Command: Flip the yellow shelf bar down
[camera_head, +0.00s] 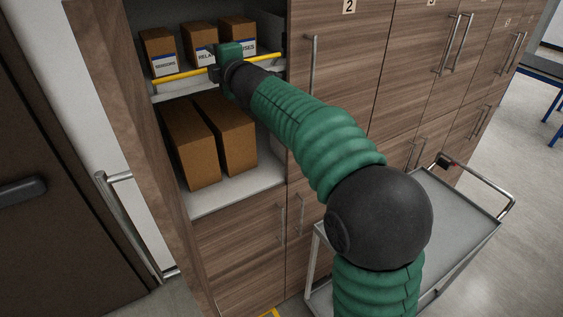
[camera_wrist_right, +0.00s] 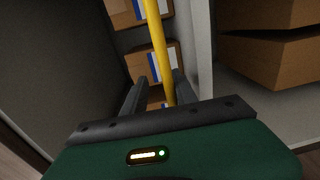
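The yellow shelf bar (camera_head: 178,77) runs across the front of the upper shelf in the open cabinet, before several small boxes. My right gripper (camera_head: 214,72) is at the bar, near its middle. In the right wrist view the bar (camera_wrist_right: 157,45) passes between the two fingers of the right gripper (camera_wrist_right: 158,93). The fingers stand apart with a gap at the bar's sides, so the gripper looks open around it. Contact cannot be told. Part of the bar is hidden by the gripper in the head view. My left gripper is not in view.
Labelled boxes (camera_head: 200,45) stand on the upper shelf, and larger brown boxes (camera_head: 190,145) on the lower shelf (camera_head: 235,190). Closed wooden cabinet doors (camera_head: 345,60) are to the right. A grey cart (camera_head: 460,215) stands at the right front. A dark door (camera_head: 40,150) is at the left.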

